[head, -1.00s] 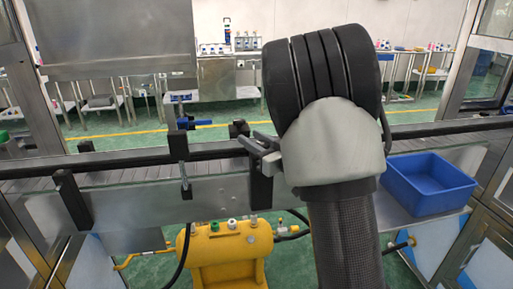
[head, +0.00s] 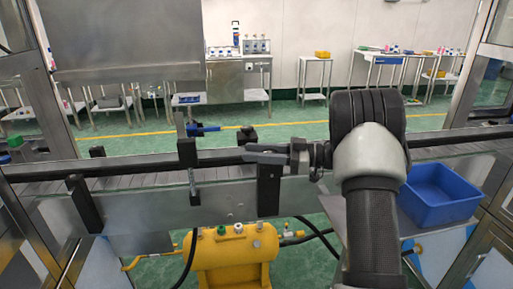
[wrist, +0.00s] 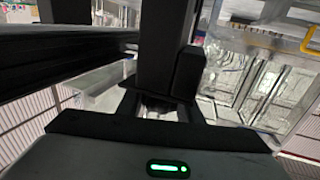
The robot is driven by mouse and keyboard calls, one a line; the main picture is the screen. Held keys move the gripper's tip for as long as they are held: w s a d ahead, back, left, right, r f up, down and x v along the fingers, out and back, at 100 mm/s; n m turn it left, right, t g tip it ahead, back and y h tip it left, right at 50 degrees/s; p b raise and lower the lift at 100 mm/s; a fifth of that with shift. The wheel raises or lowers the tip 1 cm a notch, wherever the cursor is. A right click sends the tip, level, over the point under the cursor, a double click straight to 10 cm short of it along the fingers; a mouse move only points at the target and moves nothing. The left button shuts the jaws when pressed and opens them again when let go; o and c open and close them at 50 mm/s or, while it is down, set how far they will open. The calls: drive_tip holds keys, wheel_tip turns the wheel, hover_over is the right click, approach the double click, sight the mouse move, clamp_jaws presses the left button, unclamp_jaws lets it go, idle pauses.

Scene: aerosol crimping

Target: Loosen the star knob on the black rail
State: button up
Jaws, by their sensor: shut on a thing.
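The black rail (head: 130,168) runs along the near side of the conveyor and also crosses the left of the wrist view (wrist: 65,68). A black upright bracket (head: 268,190) stands at it, directly below my gripper (head: 262,157). In the wrist view, my gripper (wrist: 160,108) has its two fingers on either side of a small dark piece in front of a black post (wrist: 160,40). This piece appears to be the star knob, and the gripper is shut on it. The knob's shape is mostly hidden by the fingers, and I cannot make it out in the head view.
A blue bin (head: 440,195) sits to the right of my arm. A yellow tank (head: 232,255) with hoses is below the conveyor.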

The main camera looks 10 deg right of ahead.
drive_tip(key=shift+s+a+n+g, duration=0.1)
drive_tip(key=shift+s+n+g, duration=0.1)
drive_tip(key=shift+n+g, duration=0.45)
drive_tip(key=o, duration=1)
drive_tip(key=shift+o, duration=0.2)
drive_tip(key=p+v, duration=0.1)
drive_tip(key=v, duration=1.6)
drive_tip(key=shift+d+f+p, duration=0.15)
drive_tip(key=shift+d+p, duration=0.1)
drive_tip(key=shift+p, duration=0.05)
drive_tip(key=shift+w, duration=0.1)
